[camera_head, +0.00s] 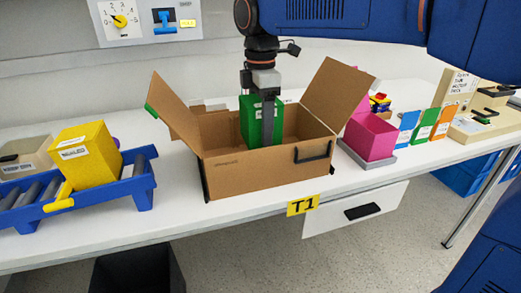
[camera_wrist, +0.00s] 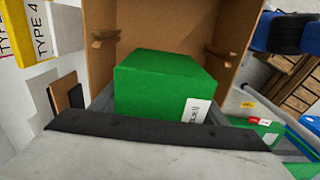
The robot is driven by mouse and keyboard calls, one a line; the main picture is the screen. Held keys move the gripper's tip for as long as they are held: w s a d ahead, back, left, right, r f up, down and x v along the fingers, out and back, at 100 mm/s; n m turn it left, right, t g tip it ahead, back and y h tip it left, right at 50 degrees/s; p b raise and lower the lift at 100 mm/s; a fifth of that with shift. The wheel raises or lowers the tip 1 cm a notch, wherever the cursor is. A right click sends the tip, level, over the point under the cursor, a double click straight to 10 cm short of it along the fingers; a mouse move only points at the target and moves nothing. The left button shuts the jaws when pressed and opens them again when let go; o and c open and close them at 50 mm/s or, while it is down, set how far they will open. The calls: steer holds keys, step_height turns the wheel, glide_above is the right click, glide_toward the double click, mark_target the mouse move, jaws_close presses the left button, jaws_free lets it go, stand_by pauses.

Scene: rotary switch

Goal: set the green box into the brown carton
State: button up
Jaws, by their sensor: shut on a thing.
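The brown carton (camera_head: 245,171) stands on the white bench with its flaps spread open. The green box (camera_head: 249,116) is at the carton's opening, partly hidden behind the gripper and the front wall. My gripper (camera_head: 267,135) points straight down over the carton and is shut on the green box. In the wrist view the green box (camera_wrist: 165,85) sits between the fingers, with a white label on its near face. The brown carton's wall (camera_wrist: 170,25) rises behind it. I cannot tell whether the box touches the carton's floor.
A yellow box (camera_head: 85,155) sits on a blue roller rack (camera_head: 138,190) at left. A pink box (camera_head: 371,137) stands close to the carton's right side, with several coloured cards beyond. The carton's raised flaps flank my gripper. A wall panel has a dial (camera_head: 121,20).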

mark_target(250, 105)
steer(key=shift+f, duration=3.55)
steer(key=shift+f, duration=0.1)
steer(key=o, duration=1.4)
steer(key=shift+c, duration=0.2)
step_height(250, 105, up, 12)
steer(key=shift+r, duration=0.1)
